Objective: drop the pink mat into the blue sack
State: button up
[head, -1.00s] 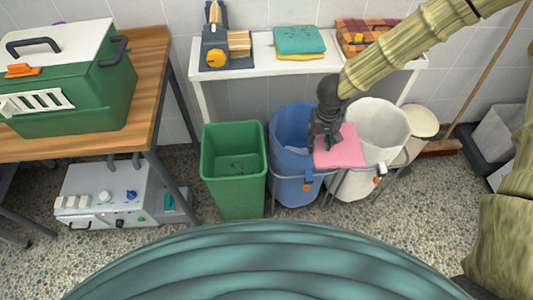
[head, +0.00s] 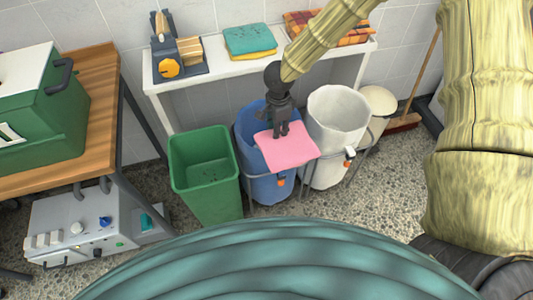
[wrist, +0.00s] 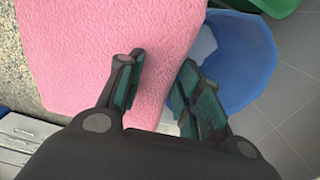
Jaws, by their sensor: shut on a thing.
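My gripper (head: 281,132) is shut on the pink mat (head: 292,150) and holds it flat, about level with the sack rims or above. The blue sack (head: 268,188) hangs in a metal frame, and the mat covers the front right part of its mouth in the head view. The mat's right corner reaches toward the white sack. In the wrist view, the mat (wrist: 90,45) spreads out left of and beyond the fingers (wrist: 165,65). The blue sack (wrist: 250,60) shows there beyond the right finger, its mouth partly hidden by mat and finger.
A white sack (head: 325,170) stands right of the blue one, a green bin (head: 205,195) left of it. A white shelf (head: 225,75) behind holds folded towels (head: 250,42) and a small machine (head: 175,55). A wooden table (head: 95,120) with a green carrier stands left.

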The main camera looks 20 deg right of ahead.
jog(key=m, duration=0.1)
jog(key=w+m, duration=0.1)
jog(key=m, duration=0.3)
jog(key=shift+w+d+f, duration=0.15)
jog(key=shift+d+f, duration=0.05)
jog(key=shift+d, duration=0.05)
jog(key=m, duration=0.3)
jog(key=shift+w+d+f, duration=0.1)
jog(key=shift+w+d, duration=0.1)
jog(key=shift+w, duration=0.2)
jog(key=w+d+f+m, duration=0.1)
jog(key=w+m, duration=0.2)
jog(key=m, duration=1.1)
jog(key=w+d+f+m, duration=0.1)
jog(key=w+d+m, duration=0.1)
jog(key=m, duration=1.3)
jog(key=shift+w, duration=0.8)
jog(key=shift+d+f+b, duration=0.1)
jog(key=shift+f+b, duration=1.75)
jog(key=shift+f, duration=1)
